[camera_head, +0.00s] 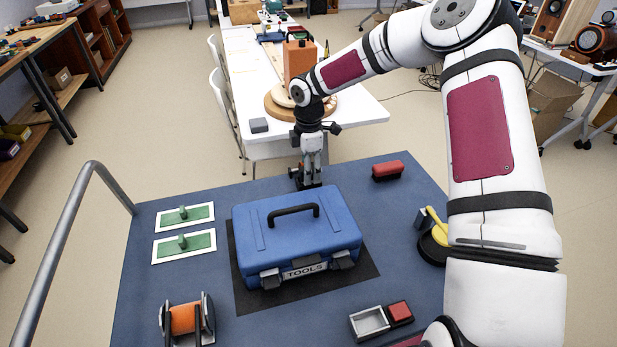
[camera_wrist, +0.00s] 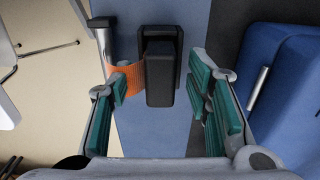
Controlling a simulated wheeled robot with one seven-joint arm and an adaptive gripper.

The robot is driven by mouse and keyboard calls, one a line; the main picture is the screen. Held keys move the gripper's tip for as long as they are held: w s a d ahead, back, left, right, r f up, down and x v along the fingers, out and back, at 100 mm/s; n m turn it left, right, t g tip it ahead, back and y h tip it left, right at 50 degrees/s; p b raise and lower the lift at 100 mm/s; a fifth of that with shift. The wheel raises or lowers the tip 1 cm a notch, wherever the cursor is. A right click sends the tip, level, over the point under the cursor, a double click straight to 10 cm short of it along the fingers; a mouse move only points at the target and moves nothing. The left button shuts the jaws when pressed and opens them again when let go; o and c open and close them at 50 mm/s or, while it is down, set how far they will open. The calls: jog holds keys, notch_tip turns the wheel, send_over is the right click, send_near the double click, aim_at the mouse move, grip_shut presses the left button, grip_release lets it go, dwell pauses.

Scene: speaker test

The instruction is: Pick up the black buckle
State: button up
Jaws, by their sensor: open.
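The black buckle (camera_wrist: 160,76) shows in the wrist view, over the blue surface, with an orange strap (camera_wrist: 126,78) running from its left side. My gripper (camera_wrist: 158,88) is open, its teal-padded fingers to the left and right of the buckle. A gap shows at the right finger; I cannot tell whether the left finger touches the strap. In the head view my gripper (camera_head: 308,182) points down at the far edge of the blue table, just behind the tool case. The buckle is hard to make out there, mostly hidden by my gripper.
The blue tool case (camera_head: 345,232) stands close in front of my gripper; it also shows in the wrist view (camera_wrist: 292,95). A red block (camera_head: 388,170) lies to the right. A white table (camera_head: 350,108) stands behind. Two green-handled plates (camera_head: 184,245) lie left.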

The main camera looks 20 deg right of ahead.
jog(key=shift+f, duration=0.25)
grip_shut()
